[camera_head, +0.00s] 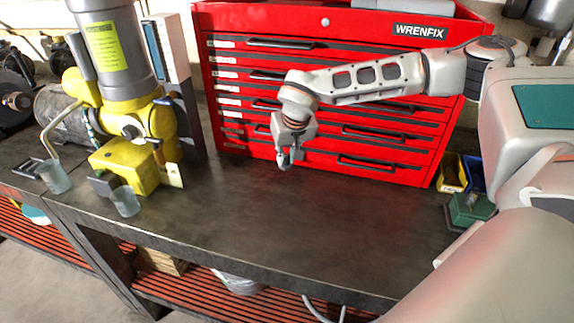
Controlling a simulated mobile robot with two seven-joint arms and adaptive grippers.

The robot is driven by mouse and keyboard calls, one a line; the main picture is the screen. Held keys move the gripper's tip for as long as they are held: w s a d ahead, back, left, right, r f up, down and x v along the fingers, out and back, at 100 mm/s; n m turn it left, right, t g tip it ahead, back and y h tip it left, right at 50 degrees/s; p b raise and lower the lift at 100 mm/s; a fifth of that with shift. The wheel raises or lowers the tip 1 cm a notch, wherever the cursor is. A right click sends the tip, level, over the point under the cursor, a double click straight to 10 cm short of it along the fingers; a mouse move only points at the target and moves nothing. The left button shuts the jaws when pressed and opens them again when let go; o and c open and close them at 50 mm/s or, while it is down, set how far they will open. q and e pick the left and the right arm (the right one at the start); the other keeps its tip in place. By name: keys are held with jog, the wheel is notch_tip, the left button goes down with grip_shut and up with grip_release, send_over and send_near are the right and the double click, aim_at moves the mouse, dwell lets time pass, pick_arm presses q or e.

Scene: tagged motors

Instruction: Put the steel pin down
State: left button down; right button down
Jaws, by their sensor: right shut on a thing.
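My right gripper (285,158) hangs fingers-down in front of the red tool chest, over the back part of the dark workbench (270,220). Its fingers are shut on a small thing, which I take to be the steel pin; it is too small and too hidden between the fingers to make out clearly. I cannot tell whether its lower end touches the bench top. My left gripper is not in view.
The red tool chest (330,110) stands close behind the gripper. A yellow and grey machine (125,150) and a clear cup (125,200) are at left. Yellow (452,172) and green (470,208) bins are at right. The bench's middle is clear.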

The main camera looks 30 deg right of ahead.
aim_at(287, 166)
jog(key=shift+s+f, duration=0.1)
jog(key=shift+f, duration=1.55)
jog(key=shift+f, duration=0.2)
jog(key=c, duration=2)
grip_release()
jog(key=shift+o, duration=0.2)
jog(key=shift+r, duration=0.1)
